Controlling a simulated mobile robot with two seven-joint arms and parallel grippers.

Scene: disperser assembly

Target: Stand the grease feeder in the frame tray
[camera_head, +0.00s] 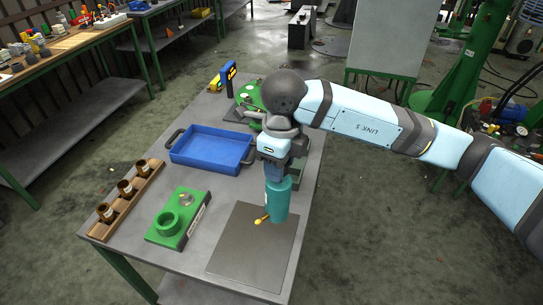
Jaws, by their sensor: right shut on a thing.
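My right gripper (275,176) is shut on a teal cylinder with a small yellow nozzle, which looks like the grease feeder (279,202). It holds the feeder roughly upright over the far part of the dark grey mat (250,255). I cannot tell whether the feeder's base touches the mat. The gripper covers the feeder's top. A blue tray (245,160) with dark side handles, possibly the frame tray, lies empty to the left. My left gripper is not in view.
A green block (167,240) with a ring lies left of the mat. A wooden rack (101,231) with three brown cups stands at the table's left edge. A yellow-and-blue tool (226,77) and a green part (247,94) are at the far end.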

